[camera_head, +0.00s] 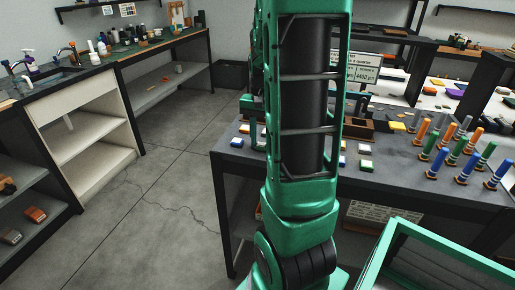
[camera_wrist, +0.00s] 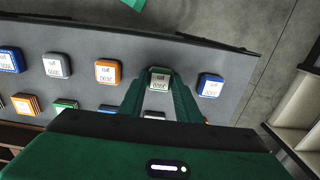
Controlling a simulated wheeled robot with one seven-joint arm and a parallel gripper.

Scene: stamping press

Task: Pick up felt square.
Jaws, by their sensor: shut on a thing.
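My gripper (camera_wrist: 159,84) is over the dark table in the wrist view, its two green fingers closed on either side of a green-edged felt square (camera_wrist: 159,74) with a pale printed label on top. Whether the square is clear of the table cannot be told. A blue-edged square (camera_wrist: 210,85) lies to its right and an orange-edged one (camera_wrist: 108,72) to its left, both apart from it. In the head view my arm covers the middle, and the gripper and held square are hidden behind it.
More labelled squares, such as a grey one (camera_wrist: 57,66) and a blue one (camera_wrist: 11,60), lie in rows on the dark table (camera_head: 400,180). Several coloured pegs (camera_head: 465,168) stand at the right. A green-framed bin (camera_head: 440,250) is in front. Floor (camera_head: 150,200) is open at left.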

